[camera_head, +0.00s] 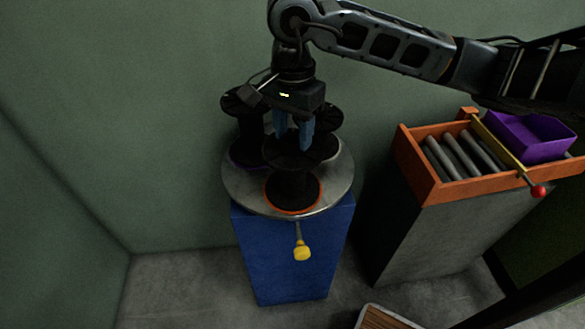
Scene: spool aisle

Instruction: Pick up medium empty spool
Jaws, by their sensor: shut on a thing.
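Several black spools stand on a round grey turntable (236,181). The front spool (293,185) is upright, with an orange edge around its bottom flange. A second spool (248,145) stands behind it at the left, with a purple edge low down. Another dark spool top shows behind my gripper at the right. My gripper (293,142) points down over the front spool, its blue fingers at that spool's top flange. It is shut on the front spool. The exact contact is dark and hard to see. I cannot tell the spools' size labels.
The turntable sits on a blue cabinet (292,255) with a yellow-knobbed handle (302,251) at its front. At the right, an orange tray (421,171) holds several grey rods, with a purple bin (530,138) beside them. A green wall stands close behind.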

